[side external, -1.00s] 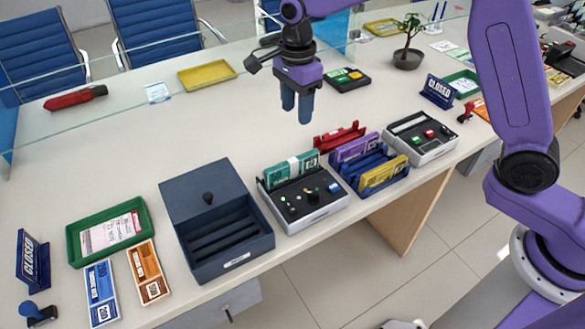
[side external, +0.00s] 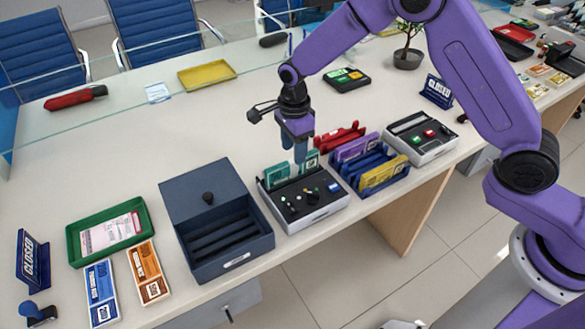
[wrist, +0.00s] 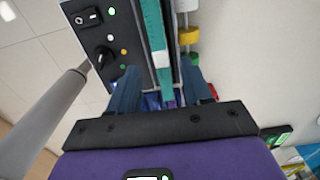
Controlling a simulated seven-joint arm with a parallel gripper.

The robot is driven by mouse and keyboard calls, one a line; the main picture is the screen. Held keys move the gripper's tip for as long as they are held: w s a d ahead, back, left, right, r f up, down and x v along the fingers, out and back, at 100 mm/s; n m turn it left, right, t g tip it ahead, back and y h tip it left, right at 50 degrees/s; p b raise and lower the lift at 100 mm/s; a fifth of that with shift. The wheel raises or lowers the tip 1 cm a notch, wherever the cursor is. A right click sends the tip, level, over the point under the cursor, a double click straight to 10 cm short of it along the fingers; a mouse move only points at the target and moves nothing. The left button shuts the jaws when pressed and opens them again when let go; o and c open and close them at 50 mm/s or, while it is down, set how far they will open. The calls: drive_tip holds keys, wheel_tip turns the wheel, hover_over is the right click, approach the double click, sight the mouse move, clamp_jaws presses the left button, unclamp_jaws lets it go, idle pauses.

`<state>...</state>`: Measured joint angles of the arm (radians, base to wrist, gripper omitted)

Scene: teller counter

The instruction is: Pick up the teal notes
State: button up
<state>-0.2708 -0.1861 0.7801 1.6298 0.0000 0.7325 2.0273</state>
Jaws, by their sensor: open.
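The teal notes (side external: 277,177) stand upright as a banded bundle at the back of a grey note-counting machine (side external: 318,208). My gripper (side external: 297,158) is open, low over the bundle, and hides its middle in the side view. In the wrist view, the teal notes (wrist: 153,35) with their pale band run edge-on between the two blue fingers of my gripper (wrist: 158,90). One finger shows on each side of the bundle. I cannot tell whether either finger touches it.
A dark open cash box (side external: 235,245) is to the left. The counter behind is mostly clear, up to a glass screen.

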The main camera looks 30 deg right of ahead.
sight(292, 160)
drive_tip(key=shift+a+f, duration=0.15)
drive_tip(key=shift+f, duration=2.55)
drive_tip(key=shift+w, duration=0.1)
clamp_jaws()
